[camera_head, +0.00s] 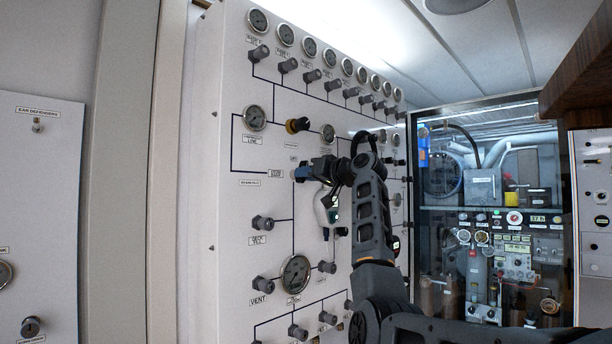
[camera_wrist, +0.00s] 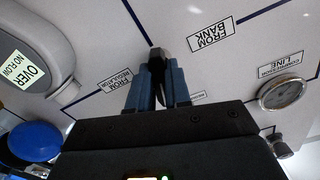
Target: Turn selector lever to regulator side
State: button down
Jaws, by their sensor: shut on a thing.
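The selector lever (camera_wrist: 157,58) is a dark handle whose tip shows between my gripper's blue fingers in the wrist view. My gripper (camera_wrist: 158,88) is shut on it. The lever tip points up the picture, between the "FROM REGULATOR" label (camera_wrist: 122,82) on the left and the "FROM BANK" label (camera_wrist: 211,35) on the upper right. The lever's base and pivot are hidden behind the fingers. In the head view, my gripper (camera_head: 301,173) is against the white panel (camera_head: 205,200), left of my wrist. The lever cannot be made out there.
A grey device marked "OVER / NO FLOW" (camera_wrist: 30,70) and a blue knob (camera_wrist: 35,143) are at left. A large gauge (camera_head: 296,274) and several valve knobs surround my arm on the panel.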

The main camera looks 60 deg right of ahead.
jog(key=shift+f+m, duration=0.1)
jog(key=shift+m, duration=7.3)
jog(key=c, duration=1.1)
grip_release()
jog(key=shift+o, duration=0.2)
jog(key=shift+s, duration=0.1)
jog(key=b+v, duration=0.2)
jog(key=v, duration=0.5)
jog(key=shift+s, duration=0.3)
